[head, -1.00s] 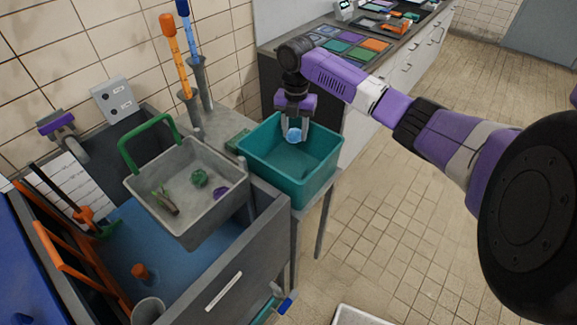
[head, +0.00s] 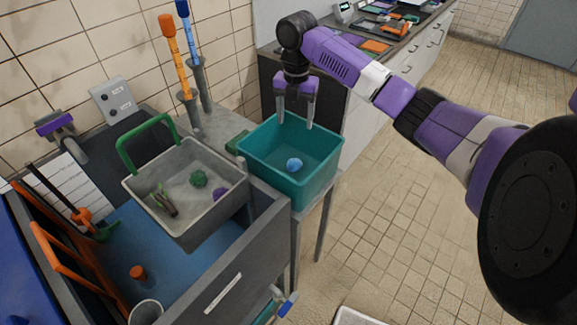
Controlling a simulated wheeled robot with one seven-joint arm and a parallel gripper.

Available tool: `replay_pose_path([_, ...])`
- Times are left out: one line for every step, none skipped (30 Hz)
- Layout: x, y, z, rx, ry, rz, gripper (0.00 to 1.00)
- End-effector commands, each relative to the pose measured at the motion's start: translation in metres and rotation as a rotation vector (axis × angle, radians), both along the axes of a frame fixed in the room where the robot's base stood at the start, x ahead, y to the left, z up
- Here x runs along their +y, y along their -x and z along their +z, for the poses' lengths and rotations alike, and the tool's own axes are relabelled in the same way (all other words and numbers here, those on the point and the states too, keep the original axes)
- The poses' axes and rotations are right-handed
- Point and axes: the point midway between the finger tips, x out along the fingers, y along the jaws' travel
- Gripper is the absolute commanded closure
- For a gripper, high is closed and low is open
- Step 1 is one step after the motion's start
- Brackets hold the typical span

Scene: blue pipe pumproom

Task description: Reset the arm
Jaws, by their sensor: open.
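My gripper (head: 296,120) is open and empty, pointing down just above the teal bin (head: 270,178). A small light-blue ball-like object (head: 294,165) lies on the floor of the bin, below and apart from my fingers. My purple and black arm reaches in from the right side of the head view.
Two brushes stand in holders behind. A cluttered counter (head: 385,45) runs along the back. Tiled floor at right is clear.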

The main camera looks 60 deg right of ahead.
Motion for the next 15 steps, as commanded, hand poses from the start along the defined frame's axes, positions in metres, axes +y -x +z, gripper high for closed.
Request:
replay_pose_path([0.0,-0.001,0.007,-0.002,0.002,0.0,0.33])
replay_pose_path([-0.001,-0.001,0.01,-0.001,0.002,0.0,0.33])
replay_pose_path([-0.001,0.0,0.014,-0.001,0.002,-0.001,0.33])
replay_pose_path([0.0,0.0,0.017,-0.001,0.001,-0.001,0.33])
replay_pose_path([0.0,0.0,0.019,-0.001,0.001,-0.001,0.33])
replay_pose_path([0.0,0.0,0.022,0.0,0.0,-0.001,0.33])
replay_pose_path([0.0,0.0,0.023,0.0,0.0,-0.001,0.33])
replay_pose_path([0.0,0.0,0.024,0.0,0.0,-0.001,0.33])
replay_pose_path([0.0,0.0,0.025,0.0,0.0,-0.001,0.33])
replay_pose_path([0.0,0.0,0.025,0.0,0.0,-0.001,0.33])
replay_pose_path([0.0,0.0,0.025,0.0,0.0,-0.001,0.33])
replay_pose_path([0.0,0.0,0.025,0.0,0.0,-0.001,0.33])
replay_pose_path([0.0,0.0,0.025,0.0,0.0,-0.001,0.33])
replay_pose_path([0.0,0.0,0.025,0.0,0.0,-0.001,0.33])
replay_pose_path([0.0,0.0,0.025,0.0,0.0,-0.001,0.33])
